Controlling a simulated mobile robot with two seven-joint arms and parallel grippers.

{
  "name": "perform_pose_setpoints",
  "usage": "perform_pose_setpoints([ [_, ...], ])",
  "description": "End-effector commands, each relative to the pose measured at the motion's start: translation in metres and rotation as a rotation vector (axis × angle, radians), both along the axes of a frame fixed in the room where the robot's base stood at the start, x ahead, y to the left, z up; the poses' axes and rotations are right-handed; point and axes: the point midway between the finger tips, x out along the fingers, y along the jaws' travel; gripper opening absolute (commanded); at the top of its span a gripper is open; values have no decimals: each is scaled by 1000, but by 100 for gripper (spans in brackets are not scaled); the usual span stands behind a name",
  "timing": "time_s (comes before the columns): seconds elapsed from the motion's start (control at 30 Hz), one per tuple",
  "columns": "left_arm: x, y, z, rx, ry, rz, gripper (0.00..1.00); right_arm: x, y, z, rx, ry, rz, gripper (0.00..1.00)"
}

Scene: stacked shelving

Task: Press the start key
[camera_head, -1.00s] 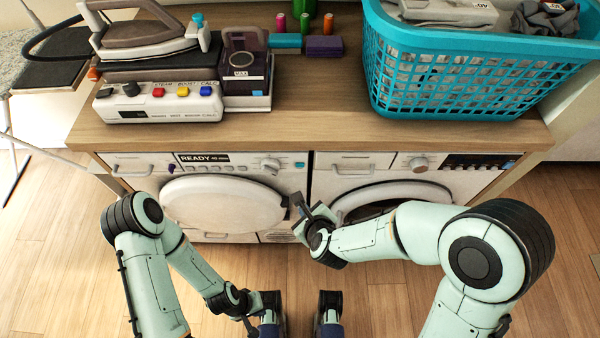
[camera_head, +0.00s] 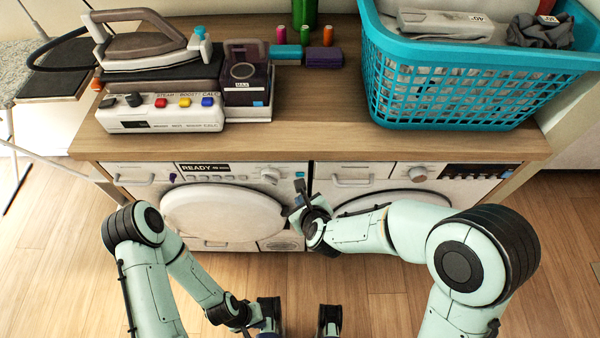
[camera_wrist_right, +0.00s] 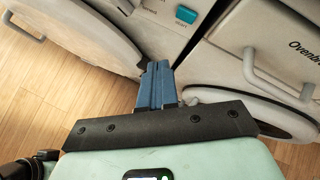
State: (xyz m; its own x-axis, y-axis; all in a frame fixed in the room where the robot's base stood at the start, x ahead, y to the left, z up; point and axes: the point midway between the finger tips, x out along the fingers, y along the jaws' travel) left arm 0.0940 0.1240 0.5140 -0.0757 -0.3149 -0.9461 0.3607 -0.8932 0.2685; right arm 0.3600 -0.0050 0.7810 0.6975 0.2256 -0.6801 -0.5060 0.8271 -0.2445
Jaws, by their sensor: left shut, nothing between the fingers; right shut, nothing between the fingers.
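The start key is a small teal button (camera_wrist_right: 186,15) labelled "start", on the white front panel of the left machine. It also shows in the head view (camera_head: 299,175), near the panel's right end. My right gripper (camera_wrist_right: 158,68) is shut and empty, its blue-grey fingers pointing toward the machine front. In the wrist view its tips are below and left of the key, with a visible gap in the picture. In the head view my right gripper (camera_head: 299,197) is just below the key. My left gripper (camera_head: 262,316) is low in the view, away from the machines, shut and partly hidden.
The left machine has a round door (camera_head: 222,213), a dial (camera_head: 270,175) and a "READY" display (camera_head: 203,168). A second machine with a handle (camera_head: 353,181) stands right beside it. The wooden top (camera_head: 310,125) overhangs both and carries an iron station (camera_head: 160,112) and a teal basket (camera_head: 460,85).

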Motion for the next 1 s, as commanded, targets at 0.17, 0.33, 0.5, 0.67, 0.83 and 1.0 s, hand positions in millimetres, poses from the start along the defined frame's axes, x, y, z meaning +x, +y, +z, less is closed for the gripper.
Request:
perform_pose_setpoints([
  [0.17, -2, 0, 5, -2, 10, -2, 0, 24, 0, 0, 1, 0, -2, 0],
  [0.33, -2, 0, 4, -1, 9, -2, 0, 39, 0, -1, 0, 1, 0, 0],
  [0.5, -2, 0, 4, -1, 8, -2, 0, 44, 0, 0, 1, 1, 1, 0],
  [0.67, -2, 0, 4, -1, 8, -2, 0, 44, 1, 0, 0, 1, 2, 0],
  [0.83, -2, 0, 4, -1, 8, -2, 0, 44, 0, 0, 0, 0, 1, 0],
  [1.0, -2, 0, 4, -1, 8, -2, 0, 44, 0, 0, 0, 0, 1, 0],
])
